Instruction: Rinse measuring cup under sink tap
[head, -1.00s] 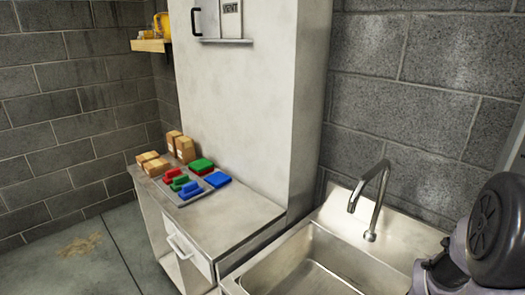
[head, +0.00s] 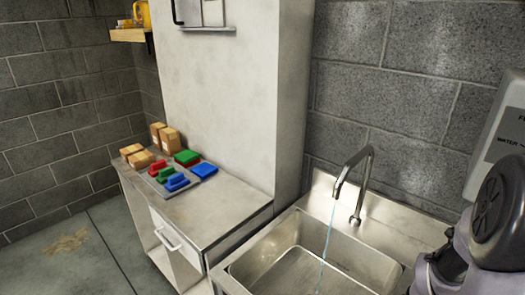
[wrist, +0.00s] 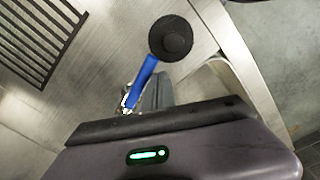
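The metal sink (head: 245,270) is at the lower middle of the head view. Its curved tap (head: 350,180) has a thin blue stream of water (head: 324,245) falling into the basin. In the wrist view, a blue bar (wrist: 144,78) with a round black end (wrist: 170,38) extends from beside my gripper (wrist: 145,98). I cannot tell whether this is the measuring cup or a lever. No other object that could be the measuring cup shows. The fingers are mostly hidden by the gripper body, so their grip on the bar is unclear. My arm is at the right of the head view.
Left of the sink is a counter (head: 235,205) with a tray of red, green and blue blocks (head: 175,180) and several brown boxes (head: 140,158). A tall pale cabinet (head: 220,100) rises behind it.

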